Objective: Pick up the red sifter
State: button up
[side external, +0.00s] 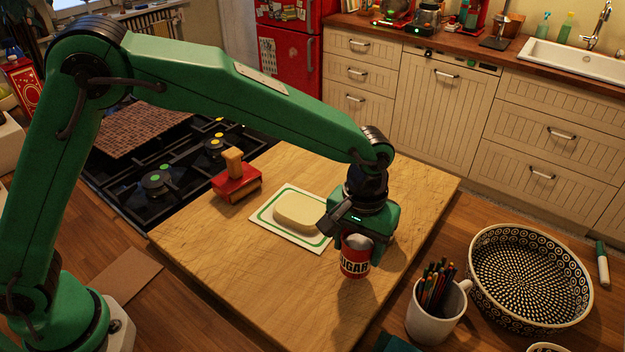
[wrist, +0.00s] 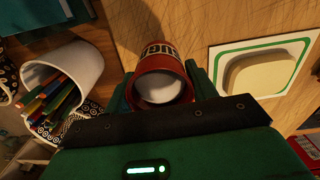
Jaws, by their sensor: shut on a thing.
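The red sifter is a red can (side external: 354,264) with a black and white SUGAR label, over the right part of the wooden board. In the wrist view the can (wrist: 158,62) sits between the two green fingers with its pale round top facing the camera. My gripper (side external: 357,246) points down and is shut on the can near its top. It also shows in the wrist view (wrist: 162,92). The can looks upright; I cannot tell whether its base touches the board.
A tan block on a green-edged white tile (side external: 262,222) lies left of the can. A red box with a wooden handle (side external: 237,183) stands farther left, near the black hob. A white mug of pens (side external: 428,322) and a patterned bowl (side external: 500,235) stand on the right.

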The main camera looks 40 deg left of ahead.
jog(key=s+d+r, duration=0.4)
jog(key=s+r, duration=0.3)
jog(key=s, duration=0.3)
jog(key=shift+s+d+r, duration=0.3)
jog(key=shift+s, duration=0.1)
jog(key=shift+o, duration=0.6)
jog(key=shift+c, duration=0.6)
jog(key=shift+w, duration=0.1)
